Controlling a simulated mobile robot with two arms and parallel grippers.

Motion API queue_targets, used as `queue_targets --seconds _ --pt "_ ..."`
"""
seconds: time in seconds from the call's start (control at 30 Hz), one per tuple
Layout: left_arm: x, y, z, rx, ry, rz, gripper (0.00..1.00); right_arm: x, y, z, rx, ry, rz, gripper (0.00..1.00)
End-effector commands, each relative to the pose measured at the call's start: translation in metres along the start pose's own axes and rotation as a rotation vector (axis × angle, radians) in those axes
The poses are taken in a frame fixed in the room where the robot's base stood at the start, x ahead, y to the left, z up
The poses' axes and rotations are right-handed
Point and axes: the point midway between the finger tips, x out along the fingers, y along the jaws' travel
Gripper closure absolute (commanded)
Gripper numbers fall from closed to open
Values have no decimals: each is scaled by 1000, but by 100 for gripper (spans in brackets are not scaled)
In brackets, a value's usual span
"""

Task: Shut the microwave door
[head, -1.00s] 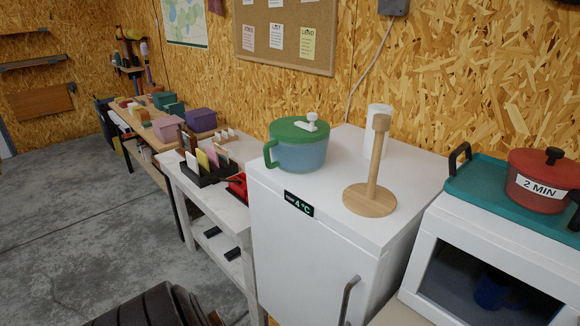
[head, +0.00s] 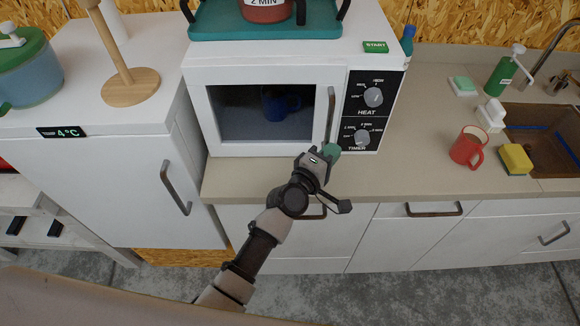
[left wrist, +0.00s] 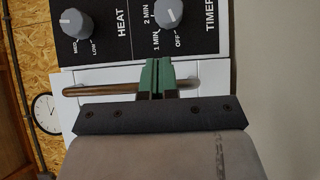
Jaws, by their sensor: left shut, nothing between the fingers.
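The white microwave (head: 265,62) stands on the counter. Its door (head: 200,125), with a dark window and an upright handle (head: 331,105) at its right, looks flush or nearly flush with the front; I cannot tell whether a small gap is left. A blue mug (head: 280,104) shows dimly through the window. My left gripper (head: 331,151) is at the lower end of the handle, below the timer knob. In the left wrist view its green fingers (left wrist: 157,75) are shut and empty, overlapping the handle (left wrist: 95,89); contact is unclear. My right gripper is not in view.
A teal tray (head: 225,30) with a red pot (head: 265,10) is on top of the microwave. A red mug (head: 467,148), a yellow sponge (head: 515,158) and the sink (head: 550,125) are to the right. The white fridge (head: 130,185) stands at left.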

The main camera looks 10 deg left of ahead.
Motion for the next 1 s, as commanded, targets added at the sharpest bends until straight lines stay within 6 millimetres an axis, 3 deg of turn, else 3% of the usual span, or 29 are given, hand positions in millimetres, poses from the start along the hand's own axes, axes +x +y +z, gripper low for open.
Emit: queue_targets --seconds 0.43,0.6,0.87,1.0 --pt "-82 -4 0 2 5 -5 100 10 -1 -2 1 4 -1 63" --pt "-96 -2 1 2 2 -4 100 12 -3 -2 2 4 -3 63" --pt "-101 -2 2 16 -6 -13 100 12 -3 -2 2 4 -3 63" --pt "-120 -12 5 166 -68 -103 100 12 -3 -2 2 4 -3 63"
